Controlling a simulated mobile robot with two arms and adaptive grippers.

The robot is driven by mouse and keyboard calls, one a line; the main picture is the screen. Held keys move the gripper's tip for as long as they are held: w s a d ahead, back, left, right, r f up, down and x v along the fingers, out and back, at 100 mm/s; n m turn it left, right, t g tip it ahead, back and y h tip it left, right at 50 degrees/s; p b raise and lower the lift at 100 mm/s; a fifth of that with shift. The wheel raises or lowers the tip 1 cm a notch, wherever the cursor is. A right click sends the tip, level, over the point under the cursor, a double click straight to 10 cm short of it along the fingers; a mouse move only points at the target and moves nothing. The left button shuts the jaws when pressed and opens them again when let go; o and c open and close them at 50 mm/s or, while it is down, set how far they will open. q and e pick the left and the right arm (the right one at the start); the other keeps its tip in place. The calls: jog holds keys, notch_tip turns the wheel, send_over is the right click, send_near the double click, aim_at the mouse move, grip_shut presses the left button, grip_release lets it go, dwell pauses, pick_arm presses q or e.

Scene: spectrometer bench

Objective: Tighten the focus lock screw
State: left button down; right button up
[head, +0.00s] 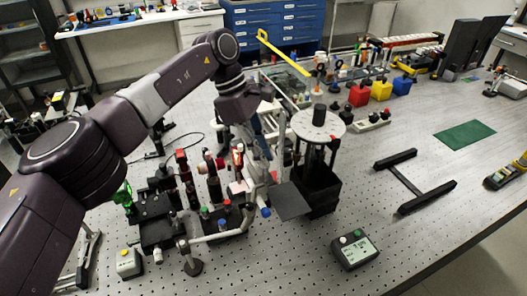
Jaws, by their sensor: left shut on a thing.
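My left gripper (243,158) reaches down from above onto the right side of the spectrometer assembly (155,210). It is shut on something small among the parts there. The fingers and nearby parts hide what they hold. I cannot make out the focus lock screw for certain. The assembly is black, with red, blue and green parts, and stands on the perforated bench. My right gripper is not in view.
A round-topped stand (318,124) is close to the right of my left gripper. A black H-shaped frame (413,181) and a green mat (464,134) lie right. The front right bench is mostly clear.

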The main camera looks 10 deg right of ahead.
pick_arm(q)
jog(key=shift+w+r, duration=0.1)
jog(key=c, duration=2)
grip_release()
jog(key=shift+o, duration=0.2)
jog(key=v, duration=0.7)
jog(key=shift+r, duration=0.2)
jog(key=shift+a, duration=0.1)
